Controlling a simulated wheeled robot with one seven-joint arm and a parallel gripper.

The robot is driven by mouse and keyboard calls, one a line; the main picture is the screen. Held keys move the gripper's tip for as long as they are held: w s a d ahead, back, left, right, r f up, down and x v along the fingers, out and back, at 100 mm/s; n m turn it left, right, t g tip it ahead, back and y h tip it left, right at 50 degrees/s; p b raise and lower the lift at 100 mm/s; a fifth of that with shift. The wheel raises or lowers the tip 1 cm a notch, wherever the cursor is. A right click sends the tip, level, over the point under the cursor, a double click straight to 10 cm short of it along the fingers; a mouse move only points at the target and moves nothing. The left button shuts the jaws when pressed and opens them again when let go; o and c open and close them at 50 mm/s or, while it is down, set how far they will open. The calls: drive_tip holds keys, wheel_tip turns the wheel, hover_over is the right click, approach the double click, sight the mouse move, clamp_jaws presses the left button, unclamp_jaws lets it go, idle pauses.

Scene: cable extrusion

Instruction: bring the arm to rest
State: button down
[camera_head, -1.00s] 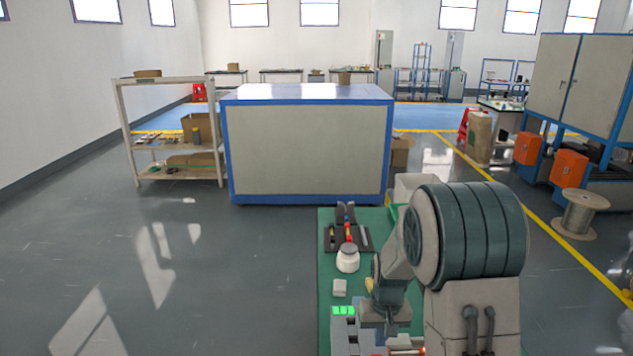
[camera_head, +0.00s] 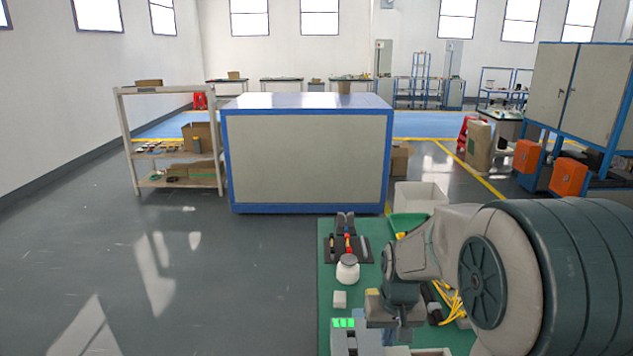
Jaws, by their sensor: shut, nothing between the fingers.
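My arm reaches in from the right over the green-topped table (camera_head: 328,275). Its large dark ribbed joint fills the lower right. My gripper (camera_head: 403,322) hangs below the wrist over the near part of the table, beside the device with a green display (camera_head: 343,323). The gripper is shut with nothing visible in it; its fingertips are small and partly hidden.
A green tray (camera_head: 408,225) and a white bin (camera_head: 420,196) are behind. Floor at left is clear.

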drive_tip(key=s+r+t, duration=0.1)
drive_tip(key=s+r, duration=0.4)
drive_tip(key=s, duration=0.3)
drive_tip(key=s+r+t, duration=0.1)
drive_tip(key=s+r, duration=0.4)
drive_tip(key=s, duration=0.4)
drive_tip(key=shift+r+t, duration=0.25)
drive_tip(key=shift+t, duration=0.15)
